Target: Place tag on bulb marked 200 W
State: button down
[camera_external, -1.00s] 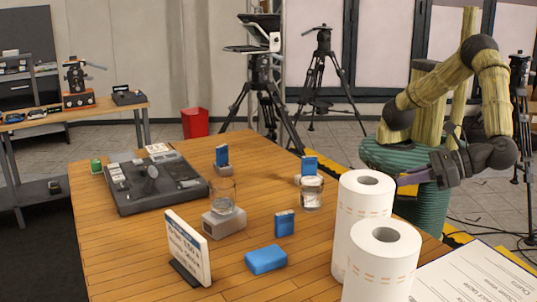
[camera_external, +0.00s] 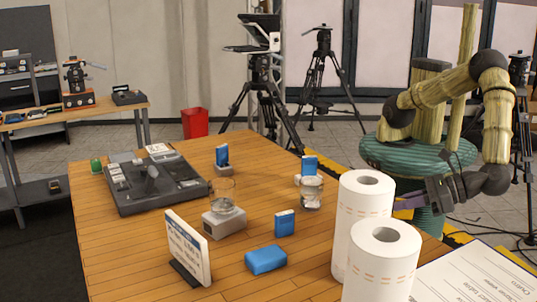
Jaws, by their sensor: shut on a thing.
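My gripper (camera_external: 424,198) is at the right, beyond the two paper rolls, with its fingers pointing left. It is shut on a small flat purple piece, which looks like the tag (camera_external: 406,202). The tag is held in the air, apart from everything on the table. A clear glass object (camera_external: 222,190) stands on a pale grey block (camera_external: 223,223) mid-table. Another clear glass object (camera_external: 311,192) stands further right, closer to my gripper. These may be the bulbs, but I cannot tell. No 200 W marking is readable on either.
Two tall white paper rolls (camera_external: 366,190) (camera_external: 382,260) stand between my gripper and the table's front. A sign (camera_external: 188,245) stands in front and a dark console (camera_external: 155,190) at the left. The table's (camera_external: 120,255) left front is clear.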

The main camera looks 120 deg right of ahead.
aim_at(402, 219)
jog(key=shift+f+p, duration=0.3)
jog(key=shift+f, duration=1.45)
jog(key=shift+f, duration=0.15)
jog(key=c, duration=1.5)
grip_release()
jog(key=b+v, duration=0.2)
jog(key=v, duration=1)
jog(key=shift+w, duration=0.1)
